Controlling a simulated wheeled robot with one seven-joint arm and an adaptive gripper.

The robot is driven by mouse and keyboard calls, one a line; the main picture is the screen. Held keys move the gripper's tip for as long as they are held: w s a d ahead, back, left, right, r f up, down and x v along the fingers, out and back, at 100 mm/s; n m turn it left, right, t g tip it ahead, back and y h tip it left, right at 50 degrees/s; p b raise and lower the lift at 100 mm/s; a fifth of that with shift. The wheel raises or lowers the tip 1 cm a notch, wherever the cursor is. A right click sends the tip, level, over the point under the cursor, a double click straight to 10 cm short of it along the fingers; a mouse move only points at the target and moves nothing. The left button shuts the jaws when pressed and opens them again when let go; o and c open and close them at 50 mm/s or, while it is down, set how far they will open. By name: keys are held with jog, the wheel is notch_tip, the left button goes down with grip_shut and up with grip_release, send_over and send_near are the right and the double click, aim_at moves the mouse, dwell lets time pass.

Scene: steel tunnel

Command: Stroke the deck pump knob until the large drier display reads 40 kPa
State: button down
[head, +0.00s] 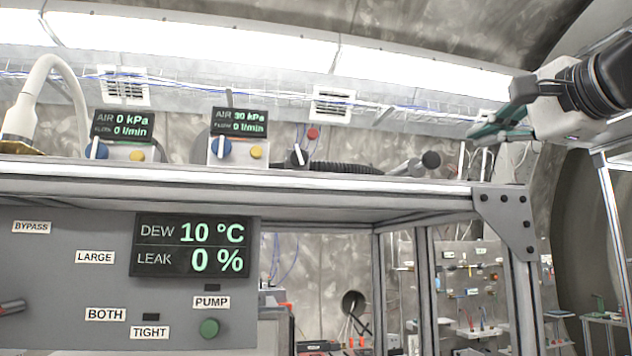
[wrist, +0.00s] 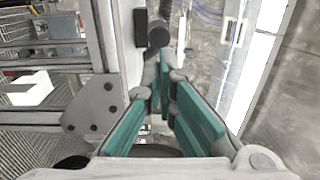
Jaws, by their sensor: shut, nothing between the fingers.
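A grey cylinder with a round black knob (head: 430,159), apparently the deck pump, lies on the deck at its right end. The knob also shows in the wrist view (wrist: 158,37), just beyond my fingertips. My gripper (head: 478,130) is shut and empty, with teal fingers, above and to the right of the knob and apart from it in the head view. It also shows in the wrist view (wrist: 163,68). The right display (head: 240,122) reads AIR 30 kPa and 0 l/min. The left display (head: 123,125) reads AIR 0 kPa and 0 l/min. Neither carries a readable size label.
The deck's metal frame edge (head: 300,178) runs below the displays, with a corner bracket (head: 505,222) at right. Blue and yellow knobs sit by the displays. A ribbed black hose (head: 345,168) lies left of the pump. The lower panel (head: 60,275) shows 10 °C and 0 %.

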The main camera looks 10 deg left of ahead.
aim_at(435, 160)
dwell(0.5)
jog(key=s+m, duration=0.1)
jog(key=m, duration=0.5)
jog(key=s+m+b, duration=0.1)
jog(key=m, duration=0.5)
jog(key=s+m+h, duration=0.1)
jog(key=m, duration=0.5)
jog(key=shift+s+d+f+m+b, duration=0.15)
jog(key=shift+s+d+m+b, duration=0.05)
jog(key=shift+s+m+b, duration=0.15)
jog(key=shift+w, duration=0.1)
jog(key=x, duration=1.4)
jog(key=shift+p, duration=0.3)
